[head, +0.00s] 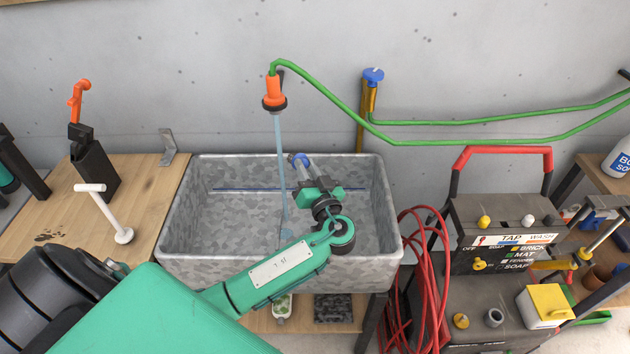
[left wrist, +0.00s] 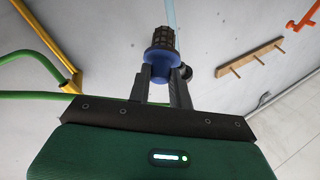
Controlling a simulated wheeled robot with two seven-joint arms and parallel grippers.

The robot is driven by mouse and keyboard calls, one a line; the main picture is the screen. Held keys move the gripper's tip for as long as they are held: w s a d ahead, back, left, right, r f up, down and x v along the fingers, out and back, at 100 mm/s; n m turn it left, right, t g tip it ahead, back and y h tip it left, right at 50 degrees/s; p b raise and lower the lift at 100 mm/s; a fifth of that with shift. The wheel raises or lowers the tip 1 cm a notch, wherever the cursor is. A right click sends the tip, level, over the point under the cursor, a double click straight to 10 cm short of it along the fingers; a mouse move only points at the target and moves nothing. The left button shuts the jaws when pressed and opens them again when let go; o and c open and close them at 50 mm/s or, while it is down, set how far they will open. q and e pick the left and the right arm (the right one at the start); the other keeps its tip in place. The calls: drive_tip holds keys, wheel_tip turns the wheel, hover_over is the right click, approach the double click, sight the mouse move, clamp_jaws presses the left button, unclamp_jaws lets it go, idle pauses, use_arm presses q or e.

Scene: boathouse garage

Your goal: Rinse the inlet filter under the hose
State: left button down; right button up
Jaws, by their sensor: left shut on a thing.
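The inlet filter, with a blue collar (left wrist: 160,58) and a dark mesh end (left wrist: 163,38), is held between the fingers of my left gripper (left wrist: 160,88). In the head view the filter's blue part (head: 300,158) shows above the sink, with my left gripper (head: 313,178) shut on it. The green hose (head: 330,95) ends in an orange nozzle (head: 274,92) that points down. A thin water stream (head: 280,145) falls from it into the sink, just left of the filter. I cannot tell whether the water touches the filter. My right gripper is out of view.
The grey metal sink (head: 175,215) stands between a wooden bench (head: 145,190) and a dark control box (head: 500,215) with a TAP label. A black holder (head: 93,165) and a white T-shaped item (head: 122,236) stand on the bench. A red coiled hose (head: 428,270) hangs right of the sink.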

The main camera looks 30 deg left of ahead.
sight(293, 156)
use_arm(q)
drive_tip(key=a+b, duration=0.1)
drive_tip(key=a, duration=0.1)
drive_tip(key=w+a, duration=0.1)
drive_tip(key=a, duration=0.1)
drive_tip(key=w+a+b, duration=0.1)
drive_tip(key=shift+w+a+f+b, duration=0.1)
drive_tip(key=shift+w+a+b, duration=0.2)
drive_tip(key=shift+a, duration=0.1)
drive_tip(key=shift+w+a, duration=0.2)
drive_tip(key=shift+a, duration=0.35)
drive_tip(key=shift+w+a+b, duration=0.15)
drive_tip(key=shift+a+b, duration=0.2)
idle(1.4)
